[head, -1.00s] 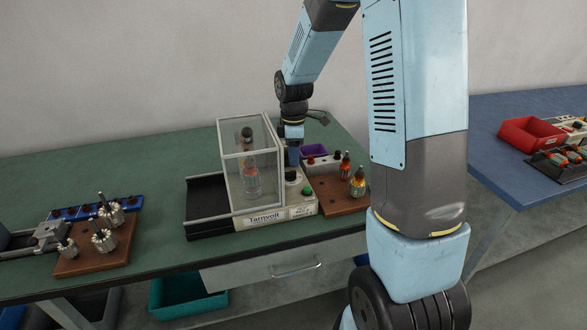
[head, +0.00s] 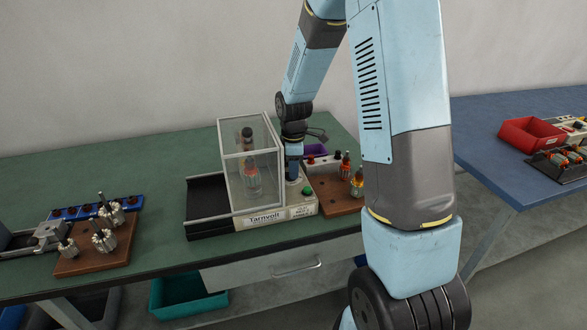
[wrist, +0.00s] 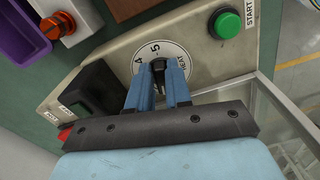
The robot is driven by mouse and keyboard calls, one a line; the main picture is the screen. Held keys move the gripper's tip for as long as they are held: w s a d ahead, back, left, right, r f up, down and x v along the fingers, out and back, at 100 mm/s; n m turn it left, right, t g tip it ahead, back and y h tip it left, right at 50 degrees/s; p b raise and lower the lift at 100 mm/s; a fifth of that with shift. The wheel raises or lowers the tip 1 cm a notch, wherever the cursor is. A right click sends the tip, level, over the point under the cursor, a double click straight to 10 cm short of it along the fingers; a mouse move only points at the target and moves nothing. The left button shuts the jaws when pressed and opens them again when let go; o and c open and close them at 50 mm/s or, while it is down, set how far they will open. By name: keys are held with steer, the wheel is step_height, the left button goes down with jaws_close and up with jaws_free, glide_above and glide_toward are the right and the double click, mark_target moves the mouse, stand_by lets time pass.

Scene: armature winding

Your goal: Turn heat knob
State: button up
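The heat knob (wrist: 159,68) is a dark, narrow grip on a white round dial (wrist: 150,52) with the numbers 4 and 5 and partly covered lettering. My gripper (wrist: 158,72) is over the dial in the wrist view, its blue fingers on both sides of the knob. The gap is narrow and the knob fills it at the tips, so the fingers look shut on it. In the head view my gripper (head: 293,172) points down at the control panel of the Tarnvolt machine (head: 265,217), and it hides the knob there.
A green START button (wrist: 228,24) is beside the dial. A black block (wrist: 92,90) and a red part (wrist: 65,132) are on the panel's other side. The clear guard box (head: 250,170) stands close left of my gripper. A brown board (head: 335,195) with armatures is at right.

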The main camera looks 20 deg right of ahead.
jaws_close()
steer(key=m, duration=0.5)
steer(key=shift+s+a, duration=0.1)
steer(key=shift+s, duration=0.05)
stand_by(0.4)
steer(key=shift+o, duration=2.2)
jaws_free()
step_height(320, 180, up, 14)
steer(key=shift+f, duration=0.15)
